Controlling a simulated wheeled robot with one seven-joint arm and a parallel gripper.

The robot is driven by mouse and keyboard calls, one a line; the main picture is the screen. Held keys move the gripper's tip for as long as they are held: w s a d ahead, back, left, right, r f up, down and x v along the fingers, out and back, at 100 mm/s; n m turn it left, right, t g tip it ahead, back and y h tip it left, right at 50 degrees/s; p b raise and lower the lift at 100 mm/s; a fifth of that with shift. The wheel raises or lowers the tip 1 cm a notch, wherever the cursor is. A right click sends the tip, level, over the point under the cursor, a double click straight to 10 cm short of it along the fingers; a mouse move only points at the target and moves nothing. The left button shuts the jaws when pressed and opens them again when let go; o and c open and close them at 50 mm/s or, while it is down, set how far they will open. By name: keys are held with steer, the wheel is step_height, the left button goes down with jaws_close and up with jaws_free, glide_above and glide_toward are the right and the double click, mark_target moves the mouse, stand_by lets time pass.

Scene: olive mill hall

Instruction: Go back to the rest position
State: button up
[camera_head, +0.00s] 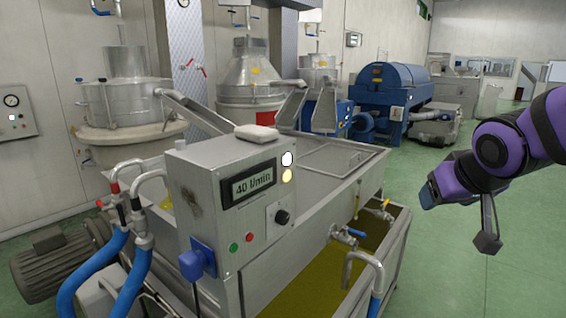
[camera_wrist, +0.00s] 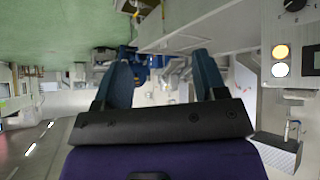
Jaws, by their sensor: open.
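My purple arm comes in from the right in the head view, over the green floor to the right of the steel machine. My gripper (camera_head: 428,195) shows there only as a dark blue end, pointing left toward the machine and apart from it. In the wrist view the two blue fingers of my gripper (camera_wrist: 168,75) stand well apart with nothing between them. The gripper is open and empty. The wrist picture appears upside down.
An open tank of yellow-green liquid (camera_head: 310,285) lies below the taps. A blue machine (camera_head: 390,90) stands behind. The green floor (camera_head: 490,275) at the right is clear.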

steer(key=s+d+r+g, duration=0.1)
steer(key=s+r+g, duration=0.2)
steer(key=s, duration=1.2)
steer(key=shift+s+d+r+y, duration=0.2)
steer(key=shift+r+y, duration=0.1)
steer(key=shift+y, duration=0.1)
